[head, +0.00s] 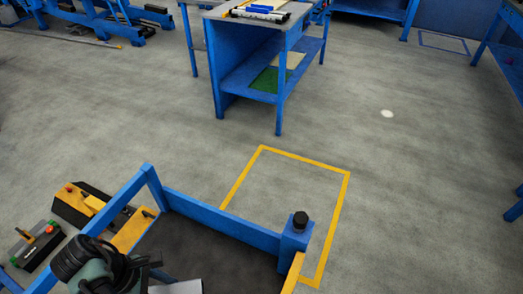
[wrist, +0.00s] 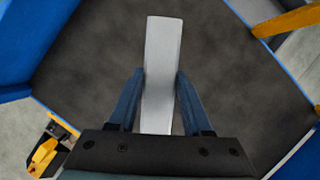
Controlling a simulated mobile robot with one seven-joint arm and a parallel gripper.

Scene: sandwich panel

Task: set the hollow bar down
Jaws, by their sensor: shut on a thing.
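The hollow bar (wrist: 163,40) is a pale grey, straight piece in the wrist view. It runs from between my fingers out past their tips. My gripper (wrist: 159,74) is shut on it, one blue finger on each side. Below it is a dark flat surface (wrist: 95,50) with blue edges. I cannot tell whether the bar touches this surface or hangs above it. In the head view only a short pale part of the bar (head: 178,287) shows at the bottom edge, beside my arm. Its open ends are not visible.
A blue frame (head: 215,220) with a corner post (head: 296,235) borders the dark surface. Yellow and black devices (head: 75,205) stand at the left. A yellow floor outline (head: 335,215) lies beyond on clear floor. A blue workbench (head: 245,60) stands farther back.

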